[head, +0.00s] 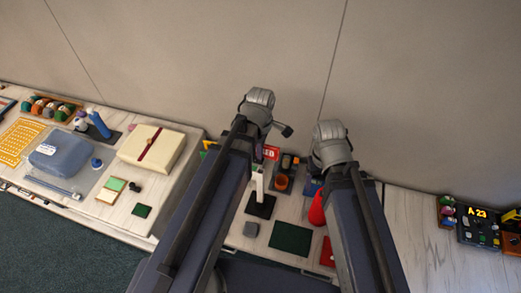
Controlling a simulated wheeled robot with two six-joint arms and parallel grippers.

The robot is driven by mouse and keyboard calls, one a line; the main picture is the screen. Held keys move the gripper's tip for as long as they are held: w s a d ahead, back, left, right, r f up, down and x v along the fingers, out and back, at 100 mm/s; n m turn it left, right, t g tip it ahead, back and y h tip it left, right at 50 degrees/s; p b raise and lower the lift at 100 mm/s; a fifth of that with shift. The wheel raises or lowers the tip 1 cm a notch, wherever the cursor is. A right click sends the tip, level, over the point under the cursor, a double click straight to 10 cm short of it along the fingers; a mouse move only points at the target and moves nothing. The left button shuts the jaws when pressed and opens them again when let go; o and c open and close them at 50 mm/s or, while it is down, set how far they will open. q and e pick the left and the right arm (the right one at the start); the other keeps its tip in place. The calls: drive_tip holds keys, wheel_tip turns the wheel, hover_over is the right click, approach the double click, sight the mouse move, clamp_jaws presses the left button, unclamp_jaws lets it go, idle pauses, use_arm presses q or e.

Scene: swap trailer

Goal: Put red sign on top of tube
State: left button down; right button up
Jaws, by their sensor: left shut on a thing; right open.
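The red sign (271,152), with part of its white lettering showing, is at my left gripper (265,147), just above the tube. My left gripper is shut on it; my own wrist and arm hide most of the grip. The white tube (257,183) stands upright on a dark square base (261,205), below the sign. I cannot tell whether sign and tube touch. My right gripper (331,150) is to the right, away from the sign; it is open, with its fingers mostly hidden by my arm.
A red rounded object (317,208) stands close to my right arm. A cream box (151,148) and blue case (59,154) are left. The wall is behind.

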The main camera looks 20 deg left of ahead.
sight(260, 164)
use_arm(q)
drive_tip(key=shift+f+b, duration=1.8)
drive_tip(key=shift+f, duration=0.25)
drive_tip(key=shift+f+b, duration=1)
drive_tip(key=shift+b, duration=0.05)
idle(0.3)
drive_tip(key=shift+f+b, duration=0.35)
drive_tip(key=shift+f+b, duration=0.3)
idle(0.4)
drive_tip(key=shift+f+b, duration=0.3)
drive_tip(key=shift+f, duration=0.25)
idle(0.4)
drive_tip(key=shift+c, duration=1.8)
unclamp_jaws()
